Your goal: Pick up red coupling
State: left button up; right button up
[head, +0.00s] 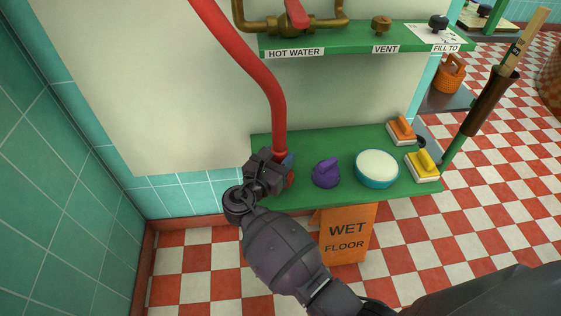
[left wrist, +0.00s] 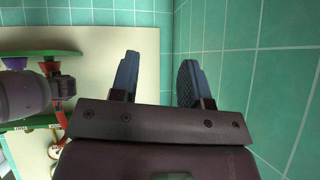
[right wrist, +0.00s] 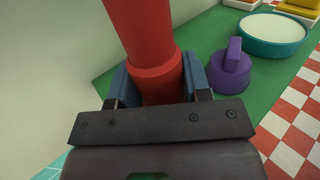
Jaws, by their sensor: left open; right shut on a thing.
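The red coupling (right wrist: 157,78) is a thick red collar at the lower end of a red hose. It stands over the left part of the green shelf. My right gripper (head: 284,164) is shut on it, with a blue finger on each side of the collar in the right wrist view (right wrist: 155,85). In the head view the hose (head: 272,90) rises from it and the gripper hides most of the coupling. My left gripper (left wrist: 160,82) is open and empty, near the teal tiled wall; it does not show in the head view.
On the green shelf (head: 300,193) stand a purple knobbed piece (head: 326,174), a teal round tub (head: 377,169), and orange (head: 401,130) and yellow (head: 423,165) brushes. A WET FLOOR sign (head: 346,235) is below. The upper shelf carries labels and a red-handled valve (head: 297,14).

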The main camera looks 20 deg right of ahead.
notch_tip(320, 180, up, 12)
jog(key=p, duration=0.4)
jog(key=shift+r, duration=0.2)
pick_arm(q)
jog(key=r, duration=0.1)
jog(key=r+p, duration=0.1)
jog(key=s+r+n+p, duration=0.1)
jog(key=shift+s+a, duration=0.1)
jog(key=shift+a, duration=0.15)
pick_arm(e)
notch_tip(320, 180, up, 6)
jog(key=shift+f, duration=0.15)
pick_arm(q)
jog(key=shift+a, duration=0.1)
